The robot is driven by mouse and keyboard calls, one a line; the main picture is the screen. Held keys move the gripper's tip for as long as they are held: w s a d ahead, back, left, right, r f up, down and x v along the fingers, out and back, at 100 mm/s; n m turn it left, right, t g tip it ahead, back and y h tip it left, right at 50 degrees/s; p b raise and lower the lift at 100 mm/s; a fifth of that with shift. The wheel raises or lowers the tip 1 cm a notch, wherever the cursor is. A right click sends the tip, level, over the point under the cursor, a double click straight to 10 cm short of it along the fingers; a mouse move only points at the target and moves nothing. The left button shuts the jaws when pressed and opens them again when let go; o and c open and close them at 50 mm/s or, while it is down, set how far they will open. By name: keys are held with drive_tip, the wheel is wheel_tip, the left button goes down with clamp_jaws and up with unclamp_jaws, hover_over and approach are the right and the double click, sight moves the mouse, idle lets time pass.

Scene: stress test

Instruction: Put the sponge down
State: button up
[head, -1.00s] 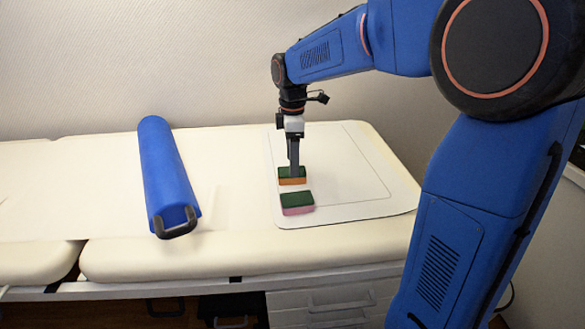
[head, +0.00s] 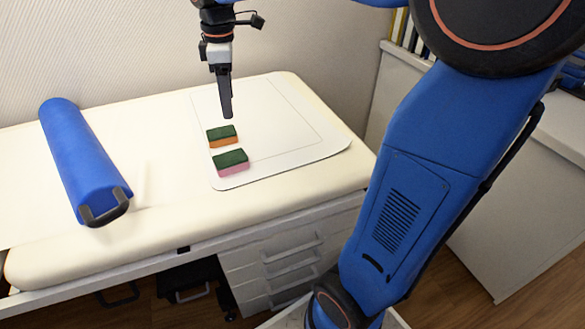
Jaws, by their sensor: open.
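An orange sponge with a green top (head: 222,137) lies flat on the white mat (head: 290,160) on the padded table. A pink sponge with a green top (head: 231,163) lies just in front of it, close beside it. My gripper (head: 227,115) hangs pointing down, above and slightly behind the orange sponge, apart from it. Its jaws are open and empty, though seen nearly edge-on, so the gap between the fingers hardly shows.
A blue bolster (head: 80,160) with a dark handle lies on the cream padded table (head: 150,215) at the left. The mat right of the sponges is clear. A wall stands close behind the table. A pale cabinet (head: 490,220) stands at the right.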

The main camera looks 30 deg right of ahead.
drive_tip(key=s+d+f+m+t, duration=0.1)
drive_tip(key=s+f+m, duration=0.2)
drive_tip(key=s, duration=0.5)
drive_tip(key=s+d+f+m+t, duration=0.1)
drive_tip(key=s+f+m, duration=0.3)
drive_tip(key=s, duration=0.4)
drive_tip(key=s+d+f+m+t, duration=0.2)
drive_tip(key=s+d+f+m, duration=0.1)
drive_tip(key=s+m, duration=0.3)
drive_tip(key=shift+s+f, duration=0.2)
drive_tip(key=shift+s, duration=0.5)
drive_tip(key=shift+s+f, duration=0.15)
drive_tip(key=shift+s, duration=0.5)
drive_tip(key=shift+o, duration=0.6)
drive_tip(key=shift+r, duration=0.1)
